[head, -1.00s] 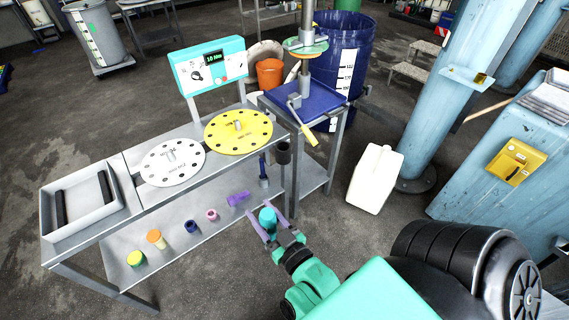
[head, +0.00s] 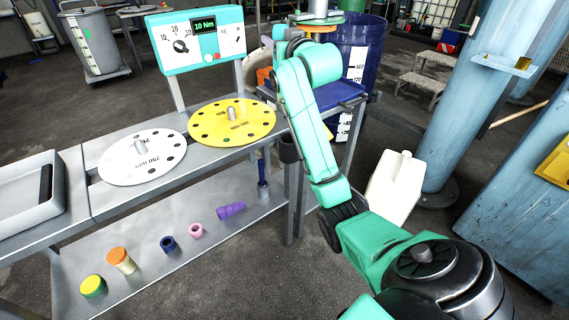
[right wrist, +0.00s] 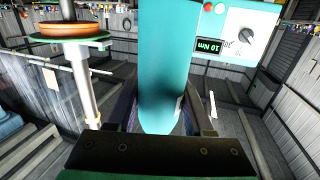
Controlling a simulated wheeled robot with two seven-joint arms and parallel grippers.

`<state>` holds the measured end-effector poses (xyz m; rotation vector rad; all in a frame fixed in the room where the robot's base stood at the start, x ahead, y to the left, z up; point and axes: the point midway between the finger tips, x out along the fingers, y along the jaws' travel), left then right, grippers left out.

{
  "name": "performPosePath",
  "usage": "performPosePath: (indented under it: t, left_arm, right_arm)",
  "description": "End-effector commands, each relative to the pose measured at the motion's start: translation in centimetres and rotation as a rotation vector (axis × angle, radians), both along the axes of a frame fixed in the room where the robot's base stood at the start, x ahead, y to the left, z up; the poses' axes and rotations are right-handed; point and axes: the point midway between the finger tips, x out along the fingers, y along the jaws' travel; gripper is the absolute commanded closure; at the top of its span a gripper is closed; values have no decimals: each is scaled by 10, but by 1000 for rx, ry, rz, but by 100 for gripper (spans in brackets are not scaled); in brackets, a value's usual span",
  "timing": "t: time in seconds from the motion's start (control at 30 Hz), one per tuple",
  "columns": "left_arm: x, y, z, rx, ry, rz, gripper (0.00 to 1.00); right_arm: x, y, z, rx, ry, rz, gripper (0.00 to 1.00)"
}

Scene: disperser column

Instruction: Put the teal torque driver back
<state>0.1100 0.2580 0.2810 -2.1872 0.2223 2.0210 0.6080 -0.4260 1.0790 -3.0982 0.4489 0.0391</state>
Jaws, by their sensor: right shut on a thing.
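The teal torque driver (right wrist: 163,65) stands tall in the middle of the right wrist view, between the two fingers of my right gripper (right wrist: 165,115). The gripper is shut on it. In the head view my right arm reaches up over the bench, and the fingers and driver are hidden or too unclear to pick out there. A dark cup-like holder (head: 288,149) is fixed at the bench's right end, partly behind my arm. My left gripper is not in view.
The bench carries a white disc (head: 142,158), a yellow disc (head: 232,121) and a 10 Nm display panel (head: 200,40). Several coloured parts, including a purple one (head: 231,210), stand or lie on the lower shelf. A column with a round plate (right wrist: 75,40) is at left in the wrist view.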

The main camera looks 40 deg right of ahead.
Motion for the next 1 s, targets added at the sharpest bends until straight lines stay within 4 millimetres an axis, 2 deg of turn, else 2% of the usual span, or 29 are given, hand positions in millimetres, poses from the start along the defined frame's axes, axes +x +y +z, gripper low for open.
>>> performPosePath:
  t: [0.03, 0.1, 0.17, 0.27, 0.4, 0.6, 0.7, 0.87, 1.0]
  left_arm:
    - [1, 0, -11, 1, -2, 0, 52]
    - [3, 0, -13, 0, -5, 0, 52]
    - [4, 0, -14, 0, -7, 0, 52]
    - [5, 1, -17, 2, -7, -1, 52]
    - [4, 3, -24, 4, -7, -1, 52]
    - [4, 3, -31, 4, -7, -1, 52]
    - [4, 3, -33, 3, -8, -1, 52]
    - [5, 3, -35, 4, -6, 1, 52]
    - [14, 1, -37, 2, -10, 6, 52]
  right_arm:
    - [-6, -11, 6, -3, -6, -26, 100]
    - [-12, -19, 14, -2, -3, -46, 100]
    - [-13, -21, 12, -1, 1, -53, 100]
    - [-13, -21, -12, -1, 6, -52, 100]
    - [-13, -20, -58, 0, 8, -51, 100]
    - [-14, -20, -107, -2, 5, -51, 100]
    - [-14, -20, -126, -3, 2, -50, 100]
    - [-14, -20, -143, -3, 2, -50, 100]
    - [-14, -20, -171, -1, 4, -50, 100]
